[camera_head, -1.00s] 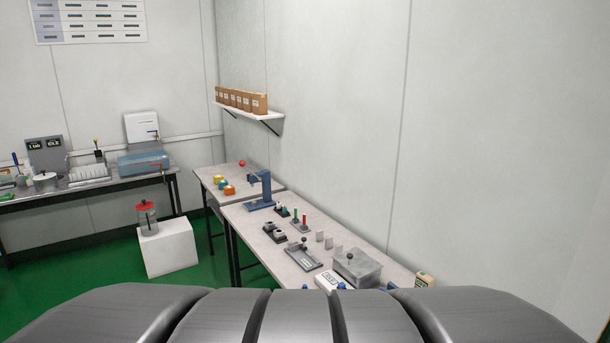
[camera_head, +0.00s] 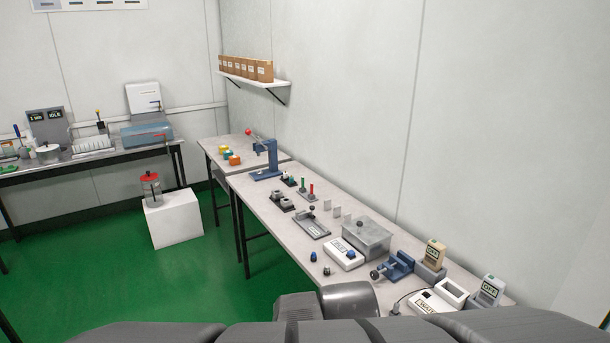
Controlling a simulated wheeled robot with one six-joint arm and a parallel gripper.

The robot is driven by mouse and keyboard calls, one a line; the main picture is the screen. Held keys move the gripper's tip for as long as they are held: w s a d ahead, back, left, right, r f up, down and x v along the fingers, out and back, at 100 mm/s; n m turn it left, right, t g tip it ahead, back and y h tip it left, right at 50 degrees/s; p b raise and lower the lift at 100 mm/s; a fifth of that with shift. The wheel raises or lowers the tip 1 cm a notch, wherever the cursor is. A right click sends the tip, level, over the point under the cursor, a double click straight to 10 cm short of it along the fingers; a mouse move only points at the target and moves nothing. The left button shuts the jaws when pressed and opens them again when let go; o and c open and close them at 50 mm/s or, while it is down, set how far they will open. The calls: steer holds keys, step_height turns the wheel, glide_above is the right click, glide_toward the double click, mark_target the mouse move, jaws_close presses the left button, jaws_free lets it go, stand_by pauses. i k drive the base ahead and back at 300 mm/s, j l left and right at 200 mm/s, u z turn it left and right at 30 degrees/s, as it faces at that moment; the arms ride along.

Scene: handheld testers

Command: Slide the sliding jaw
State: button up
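A small blue vise-like device (camera_head: 397,265) stands on the long grey bench, towards its near right end. It has upright blue blocks and a dark round knob on its left side. The sliding jaw appears to be one of these blocks, but at this size I cannot tell which, or how wide the gap is. My gripper is not in view. Only grey rounded parts of my own body show along the bottom edge, apart from the device in the picture.
The long bench (camera_head: 262,205) runs along the wall. Green floor (camera_head: 235,290) is open at left.

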mark_target(301, 216)
steer(key=i+u, duration=0.2)
steer(key=i, duration=0.3)
steer(key=i+l+u, duration=0.2)
steer(key=i, duration=0.3)
steer(key=j, duration=0.1)
